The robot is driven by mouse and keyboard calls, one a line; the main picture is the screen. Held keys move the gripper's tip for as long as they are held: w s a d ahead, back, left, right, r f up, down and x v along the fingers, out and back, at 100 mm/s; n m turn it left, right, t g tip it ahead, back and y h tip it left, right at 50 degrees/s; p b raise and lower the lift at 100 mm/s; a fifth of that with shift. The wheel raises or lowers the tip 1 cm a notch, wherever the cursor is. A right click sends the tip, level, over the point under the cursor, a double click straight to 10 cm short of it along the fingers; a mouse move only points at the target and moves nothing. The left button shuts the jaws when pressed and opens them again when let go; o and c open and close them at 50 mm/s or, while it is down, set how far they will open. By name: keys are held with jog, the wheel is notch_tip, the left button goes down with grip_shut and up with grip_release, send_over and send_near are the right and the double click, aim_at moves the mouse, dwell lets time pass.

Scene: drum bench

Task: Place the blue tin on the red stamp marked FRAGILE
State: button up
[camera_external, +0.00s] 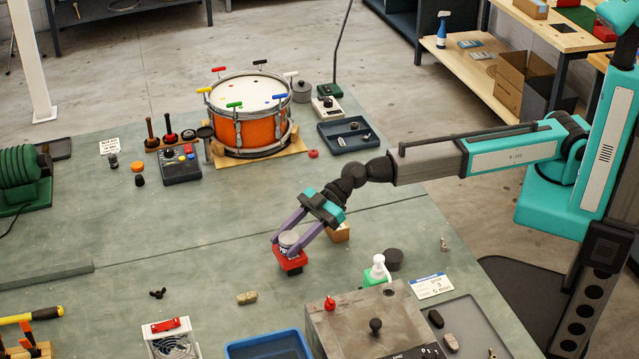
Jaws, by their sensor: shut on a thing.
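A small tin (289,239) with a pale top and a darker, bluish side is between the purple fingers of my gripper (291,243). My gripper points down and is shut on the tin. A red block with a dark base (290,260), which looks like the red stamp, is directly below the tin on the green-grey bench. The tin looks upright and at the stamp's top; I cannot tell whether they touch. No FRAGILE marking is readable at this size. The fingers hide parts of the tin's sides.
A tan block (339,233) stands just behind my gripper. A green and white bottle (377,271) and a grey metal box (365,325) are to the front right. An orange drum (250,130) stands at the back.

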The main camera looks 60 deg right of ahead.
jog(key=shift+f+b, duration=0.15)
jog(key=shift+b, duration=0.15)
jog(key=o, duration=1.1)
jog(key=shift+r+p, duration=0.3)
jog(key=shift+p, duration=0.1)
jog(key=shift+s+d, duration=0.15)
jog(key=shift+d, duration=0.15)
jog(key=shift+b+v, duration=1.35)
jog(key=shift+v, duration=4.35)
